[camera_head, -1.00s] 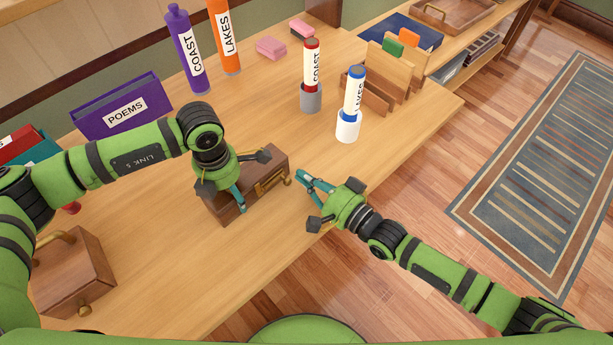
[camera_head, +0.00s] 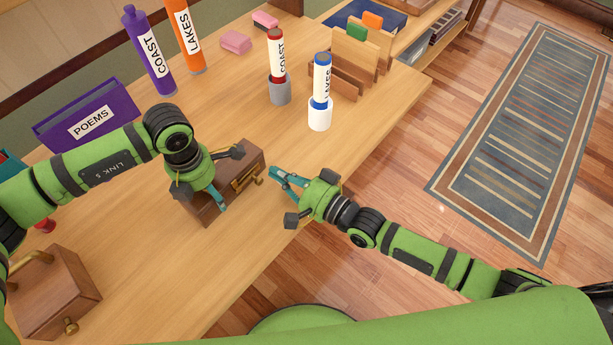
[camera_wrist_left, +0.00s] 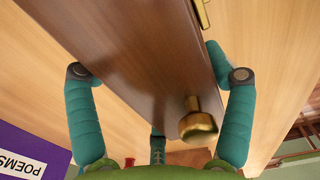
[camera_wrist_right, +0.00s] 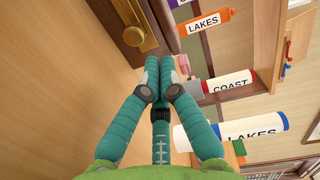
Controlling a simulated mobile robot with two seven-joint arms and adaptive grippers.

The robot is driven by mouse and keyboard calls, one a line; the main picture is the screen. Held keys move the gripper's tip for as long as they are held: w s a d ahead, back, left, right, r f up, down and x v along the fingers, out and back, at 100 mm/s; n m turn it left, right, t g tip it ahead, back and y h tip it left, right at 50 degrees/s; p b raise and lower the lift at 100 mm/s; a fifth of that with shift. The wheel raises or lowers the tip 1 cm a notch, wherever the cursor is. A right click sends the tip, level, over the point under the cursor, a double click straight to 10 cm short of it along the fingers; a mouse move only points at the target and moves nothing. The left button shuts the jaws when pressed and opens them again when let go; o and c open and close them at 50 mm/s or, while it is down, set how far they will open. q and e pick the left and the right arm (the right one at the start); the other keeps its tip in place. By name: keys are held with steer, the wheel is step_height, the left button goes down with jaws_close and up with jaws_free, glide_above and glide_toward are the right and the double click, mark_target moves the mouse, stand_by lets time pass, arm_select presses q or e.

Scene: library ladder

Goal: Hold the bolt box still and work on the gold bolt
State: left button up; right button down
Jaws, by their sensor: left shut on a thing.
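The bolt box (camera_head: 236,199) is a dark brown wooden box on the table. My left gripper (camera_head: 203,200) straddles it from above; in the left wrist view its fingers (camera_wrist_left: 160,95) are on either side of the box (camera_wrist_left: 140,50). The gold bolt (camera_head: 247,179) is on the box's side facing my right gripper; a round brass knob shows in the left wrist view (camera_wrist_left: 197,122) and in the right wrist view (camera_wrist_right: 140,36). My right gripper (camera_head: 277,178) is shut and empty, its fingertips together just short of the knob, apart from it.
Another brown box (camera_head: 62,290) with a brass handle stands at the near left. A white holder (camera_head: 320,119) and a grey holder (camera_head: 280,92) carry labelled tubes beyond my right gripper. A purple POEMS box (camera_head: 95,115) stands behind my left arm. The table's right edge lies beneath my right arm.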

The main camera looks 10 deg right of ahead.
arm_select(q)
steer(key=shift+f, duration=0.1)
arm_select(e)
steer(key=d, duration=0.1)
steer(key=w+d, duration=0.1)
steer(key=d, duration=0.1)
steer(key=shift+w+r, duration=0.25)
steer(key=shift+w, duration=0.05)
steer(key=v, duration=0.9)
steer(key=shift+s, duration=0.4)
arm_select(q)
steer(key=o, duration=1.3)
arm_select(e)
steer(key=shift+w, duration=0.1)
